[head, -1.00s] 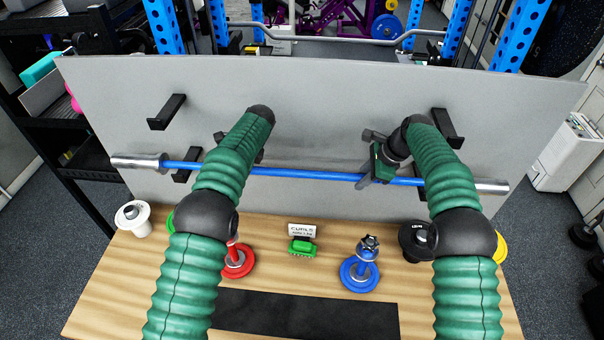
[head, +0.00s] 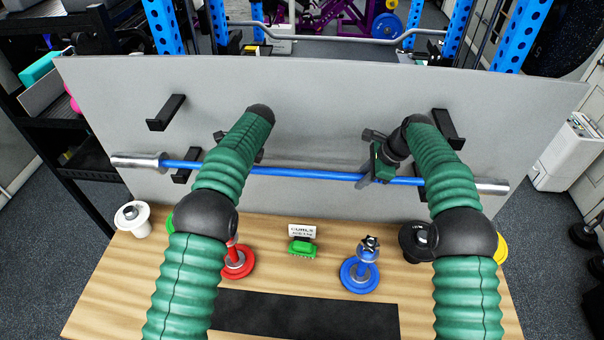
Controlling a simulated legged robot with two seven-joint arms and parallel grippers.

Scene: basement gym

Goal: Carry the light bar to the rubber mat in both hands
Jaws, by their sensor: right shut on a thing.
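The light bar (head: 300,173) is a blue bar with silver ends, lying nearly level across the front of a grey board. The rubber mat (head: 305,314) is a black strip at the front of the wooden table. My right gripper (head: 368,178) is shut on the bar, right of its middle. My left gripper (head: 240,150) is at the bar left of its middle, mostly hidden behind my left arm, so its jaws do not show clearly.
The grey board (head: 320,110) carries black hooks, including an upper left hook (head: 167,112), an upper right hook (head: 448,127) and a lower left one beside the bar. A red weight (head: 238,262), a green block (head: 302,247) and a blue weight (head: 360,276) stand behind the mat.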

